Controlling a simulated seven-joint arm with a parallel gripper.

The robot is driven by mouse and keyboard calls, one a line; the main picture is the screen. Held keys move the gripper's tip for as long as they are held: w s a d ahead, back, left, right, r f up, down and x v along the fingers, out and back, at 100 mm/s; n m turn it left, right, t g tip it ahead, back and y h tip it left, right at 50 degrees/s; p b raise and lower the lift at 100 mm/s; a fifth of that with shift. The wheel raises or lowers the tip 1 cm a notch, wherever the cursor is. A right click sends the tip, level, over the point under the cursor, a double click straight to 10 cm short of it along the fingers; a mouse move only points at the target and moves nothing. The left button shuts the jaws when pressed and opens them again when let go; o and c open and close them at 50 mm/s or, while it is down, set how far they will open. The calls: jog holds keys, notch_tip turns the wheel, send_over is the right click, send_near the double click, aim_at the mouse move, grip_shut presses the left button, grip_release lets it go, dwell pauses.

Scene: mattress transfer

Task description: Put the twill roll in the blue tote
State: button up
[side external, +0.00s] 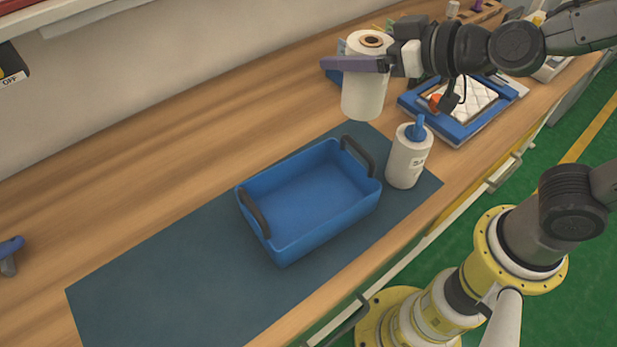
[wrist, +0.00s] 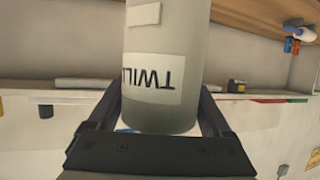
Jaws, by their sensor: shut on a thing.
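The twill roll (side external: 363,95) is a white cylinder with a brown core at its top. In the wrist view the roll (wrist: 165,50) carries a label reading TWILL, seen upside down. My gripper (side external: 357,64) is shut on the roll near its upper part and holds it roughly upright, above and behind the tote. In the wrist view my gripper's fingers (wrist: 162,110) stand on both sides of the roll. The blue tote (side external: 300,245) sits on the dark mat with dark handles at its two ends. It looks empty inside.
A white bottle with a blue top (side external: 408,158) stands right of the tote, close to it. A blue frame with a white quilted pad (side external: 455,135) lies farther right. The dark mat (side external: 150,285) is clear to the left.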

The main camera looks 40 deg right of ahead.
jog(key=s+a+f+n+g+y, duration=0.2)
jog(key=a+n+y, duration=0.2)
jog(key=a, duration=0.6)
notch_tip(320, 180, down, 15)
jog(key=o, duration=1.5)
jog(key=shift+f, duration=0.1)
jog(key=shift+o, duration=0.2)
jog(key=v, duration=1.2)
